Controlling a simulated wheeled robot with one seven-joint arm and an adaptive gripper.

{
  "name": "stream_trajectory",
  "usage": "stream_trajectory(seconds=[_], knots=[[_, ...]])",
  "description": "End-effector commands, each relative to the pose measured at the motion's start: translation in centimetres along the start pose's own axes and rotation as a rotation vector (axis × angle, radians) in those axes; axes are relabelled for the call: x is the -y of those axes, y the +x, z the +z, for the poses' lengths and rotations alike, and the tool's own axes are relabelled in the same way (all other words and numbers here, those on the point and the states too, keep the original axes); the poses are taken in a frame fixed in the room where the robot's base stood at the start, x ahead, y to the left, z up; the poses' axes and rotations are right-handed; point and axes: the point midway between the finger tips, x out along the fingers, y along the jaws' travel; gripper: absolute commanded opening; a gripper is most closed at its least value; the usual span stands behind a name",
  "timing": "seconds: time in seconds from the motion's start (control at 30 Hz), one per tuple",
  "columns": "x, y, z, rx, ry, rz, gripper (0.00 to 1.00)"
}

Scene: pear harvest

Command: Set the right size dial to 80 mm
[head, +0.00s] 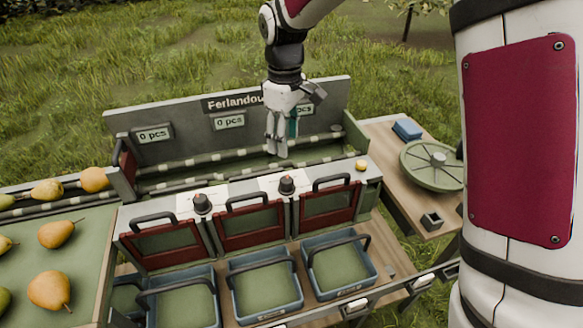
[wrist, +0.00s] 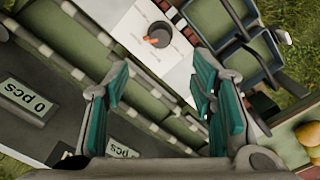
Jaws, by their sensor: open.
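The right size dial (head: 287,185) is a dark knob on a white plate on the sorter's front ledge, in the head view. The left size dial (head: 202,203) is a similar knob on its own plate. Their settings are too small to read. My gripper (head: 281,152) hangs over the sorter's channel, behind the right dial and apart from it. In the wrist view my gripper (wrist: 160,105) is open, with teal finger pads and nothing between them. A dark dial (wrist: 159,36) on a white plate shows above the fingers there; I cannot tell which of the two it is.
Red-framed gates (head: 252,227) with black handles stand below the dials, above blue trays (head: 268,312). A yellow button (head: 361,165) is at the ledge's right end. Counters reading "0 pcs" (head: 229,121) line the back panel. Pears (head: 50,290) lie at the left.

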Motion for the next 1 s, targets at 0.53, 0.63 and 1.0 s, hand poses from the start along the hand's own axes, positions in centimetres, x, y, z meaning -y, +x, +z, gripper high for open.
stream_trajectory(seconds=[0.53,0.63,1.0], knots=[[0.1,9.8,0.1,0.002,0.003,-0.002,0.51],[0.1,11.2,0.1,0.002,0.003,-0.001,0.51],[0.0,13.1,0.1,0.0,0.003,0.001,0.51]])
